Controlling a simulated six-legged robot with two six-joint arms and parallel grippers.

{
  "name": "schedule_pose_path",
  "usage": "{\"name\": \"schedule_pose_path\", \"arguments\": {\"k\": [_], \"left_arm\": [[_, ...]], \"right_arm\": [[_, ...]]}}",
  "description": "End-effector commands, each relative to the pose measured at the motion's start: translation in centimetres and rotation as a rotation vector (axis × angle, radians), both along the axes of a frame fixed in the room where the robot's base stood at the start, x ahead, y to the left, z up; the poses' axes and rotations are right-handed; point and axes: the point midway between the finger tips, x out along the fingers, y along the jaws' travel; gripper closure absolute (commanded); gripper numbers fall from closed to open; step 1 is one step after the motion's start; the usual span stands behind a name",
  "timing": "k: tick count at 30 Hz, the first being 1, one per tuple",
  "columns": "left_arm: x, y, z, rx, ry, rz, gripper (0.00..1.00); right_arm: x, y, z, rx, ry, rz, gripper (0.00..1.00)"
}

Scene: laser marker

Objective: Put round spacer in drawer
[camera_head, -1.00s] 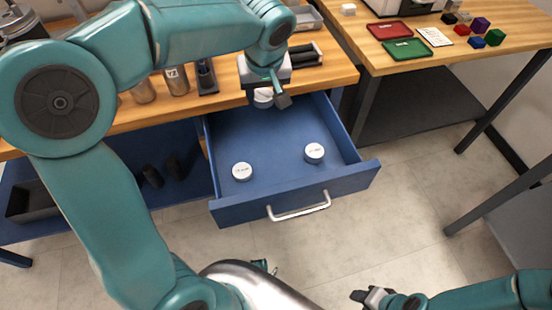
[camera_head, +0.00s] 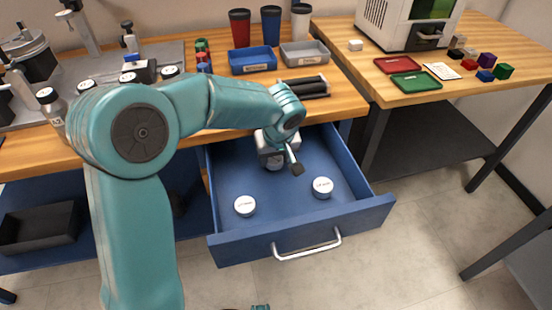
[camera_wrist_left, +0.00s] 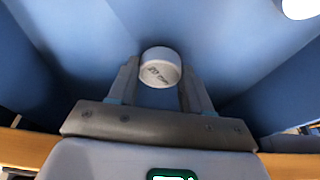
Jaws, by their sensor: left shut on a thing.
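The blue drawer (camera_head: 325,220) is pulled open under the wooden bench. My left gripper (camera_head: 274,165) reaches into the back of the drawer space and is shut on a round white spacer (camera_wrist_left: 160,67). In the left wrist view the spacer sits between the two fingers (camera_wrist_left: 160,88), with dark lettering on its face and blue drawer surfaces around it. I cannot tell if it touches the drawer floor. Two other round white pieces lie in the drawer, one at the left (camera_head: 245,206) and one at the right (camera_head: 323,187).
On the bench stand a blue bin (camera_head: 253,62), a grey bin (camera_head: 306,54) and several cups behind them. A second table at the right holds a red tray (camera_head: 398,65), a green tray (camera_head: 416,82) and small cubes. The drawer's front middle is free.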

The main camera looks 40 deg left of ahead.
Motion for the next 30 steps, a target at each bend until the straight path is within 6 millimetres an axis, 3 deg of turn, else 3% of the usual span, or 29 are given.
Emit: {"name": "schedule_pose_path", "arguments": {"k": [1,3,15,16,18,30], "left_arm": [[0.8,-0.2,0.0,0.0,0.0,-0.001,0.88],[0.5,-0.1,-1.2,0.0,0.003,0.0,0.88],[0.5,-0.1,-1.6,0.0,0.0,0.0,0.88],[0.5,-0.1,-1.6,-0.001,0.001,0.0,0.48],[0.5,-0.1,-1.4,-0.001,0.001,0.0,0.25],[0.5,-0.2,-0.5,-0.001,-0.001,0.0,0.25]], "right_arm": [[0.0,0.0,0.1,0.0,0.0,0.0,0.59],[0.0,0.0,-0.5,0.0,0.0,0.0,0.59],[0.0,0.0,-0.9,0.0,0.0,0.0,0.59],[0.0,0.0,-0.9,0.0,0.0,0.0,0.59],[0.0,0.0,-0.8,0.0,0.0,0.0,0.59],[0.0,0.0,-0.1,0.0,0.0,0.0,0.59]]}}
